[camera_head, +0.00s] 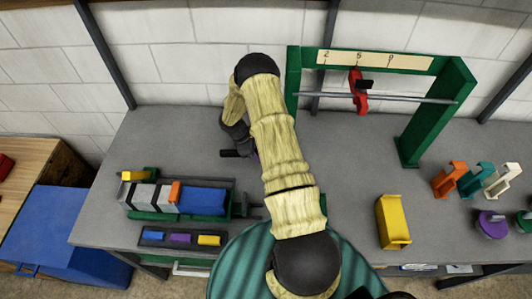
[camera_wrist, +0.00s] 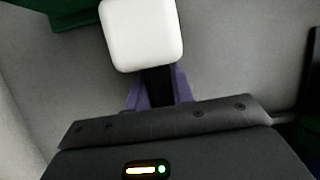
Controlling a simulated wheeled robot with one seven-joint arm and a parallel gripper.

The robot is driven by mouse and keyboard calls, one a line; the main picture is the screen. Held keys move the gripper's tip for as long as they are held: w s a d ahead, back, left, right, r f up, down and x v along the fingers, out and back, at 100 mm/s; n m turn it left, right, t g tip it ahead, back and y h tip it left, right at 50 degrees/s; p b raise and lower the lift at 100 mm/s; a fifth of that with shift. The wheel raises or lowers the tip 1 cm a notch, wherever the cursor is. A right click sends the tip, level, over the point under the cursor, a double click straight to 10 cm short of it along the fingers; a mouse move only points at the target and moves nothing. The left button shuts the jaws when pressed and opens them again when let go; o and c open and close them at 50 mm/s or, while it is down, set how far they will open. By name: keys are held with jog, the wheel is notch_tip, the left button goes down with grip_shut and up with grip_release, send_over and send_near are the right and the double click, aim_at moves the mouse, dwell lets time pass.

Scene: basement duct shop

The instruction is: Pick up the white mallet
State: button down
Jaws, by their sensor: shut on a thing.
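The white mallet's block-shaped head (camera_wrist: 142,36) shows large at the top of the wrist view. A dark piece, apparently its handle (camera_wrist: 157,84), runs down from it between two purple fingers. My gripper (camera_wrist: 157,92) is shut on this piece, just below the head. In the head view my arm reaches over the grey bench toward the back wall. My gripper (camera_head: 238,152) is a dark shape there, mostly hidden by my own arm. I cannot make out the mallet in the head view.
A green frame (camera_head: 430,125) with a rod and red slider (camera_head: 359,92) stands at the back right. A yellow block (camera_head: 392,222) and several coloured hooks (camera_head: 475,180) are at the right. A loaded green-edged tray (camera_head: 150,215) sits left of my arm. A blue bin (camera_head: 65,240) is off the bench.

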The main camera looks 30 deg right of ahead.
jog(key=shift+r, duration=0.2)
notch_tip(320, 180, up, 10)
jog(key=b, duration=0.3)
jog(key=shift+f+b, duration=0.15)
jog(key=shift+b, duration=0.2)
dwell(0.5)
jog(key=shift+w+a+m, duration=0.1)
jog(key=shift+a+m, duration=0.2)
jog(key=shift+m, duration=0.2)
jog(key=w+a+r+m+g+y+b, duration=0.1)
jog(key=a+r+m+y, duration=0.1)
jog(key=a+m, duration=0.5)
jog(key=w+a+r+m+g+y+b, duration=0.1)
jog(key=a+r+m+y, duration=0.1)
jog(key=a+m, duration=0.5)
jog(key=shift+w+a+y, duration=0.2)
jog(key=shift+a+y, duration=0.45)
jog(key=shift+y, duration=0.05)
